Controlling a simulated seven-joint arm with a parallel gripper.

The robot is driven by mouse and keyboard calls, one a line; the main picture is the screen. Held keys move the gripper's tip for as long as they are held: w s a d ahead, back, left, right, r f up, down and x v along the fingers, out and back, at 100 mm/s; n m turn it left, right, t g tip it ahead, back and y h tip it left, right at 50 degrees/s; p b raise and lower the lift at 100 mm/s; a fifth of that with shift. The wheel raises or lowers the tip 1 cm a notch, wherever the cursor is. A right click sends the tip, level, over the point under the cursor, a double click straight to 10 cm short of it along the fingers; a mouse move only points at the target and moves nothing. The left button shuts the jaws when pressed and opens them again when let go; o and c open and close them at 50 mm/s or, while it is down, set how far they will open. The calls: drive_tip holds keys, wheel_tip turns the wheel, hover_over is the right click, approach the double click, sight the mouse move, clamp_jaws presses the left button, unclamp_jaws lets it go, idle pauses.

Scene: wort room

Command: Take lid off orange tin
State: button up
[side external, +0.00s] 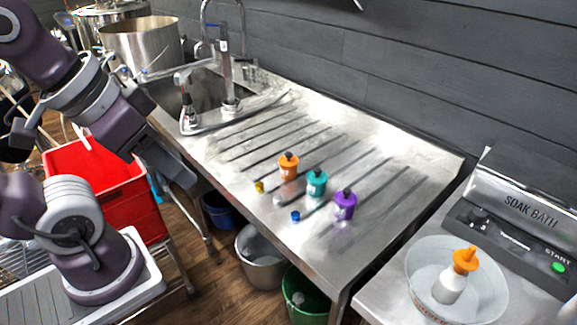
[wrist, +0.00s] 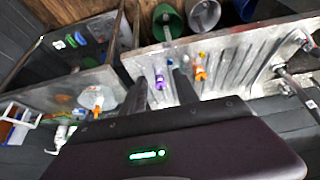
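The orange tin (side external: 288,168) stands upright on the steel drainboard (side external: 400,150) with its knobbed lid on. It also shows in the wrist view (wrist: 200,74), to the right of my fingers. A teal tin (side external: 317,184) and a purple tin (side external: 345,206) stand in a row with it. The purple tin shows between my fingers in the wrist view (wrist: 160,82); the teal one is mostly hidden there by a finger. My gripper (wrist: 158,86) is open and empty. It is well away from the tins, on the left in the side view.
Small yellow (side external: 259,187) and blue (side external: 295,216) pieces lie in front of the tins. A sink with a faucet (side external: 228,75) is at the back left. At right, a round basin (side external: 418,280) holds an orange-topped white bottle (side external: 452,285). Buckets stand below.

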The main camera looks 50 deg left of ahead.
idle(0.3)
drive_tip(key=o, duration=0.9)
drive_tip(key=shift+o, duration=0.2)
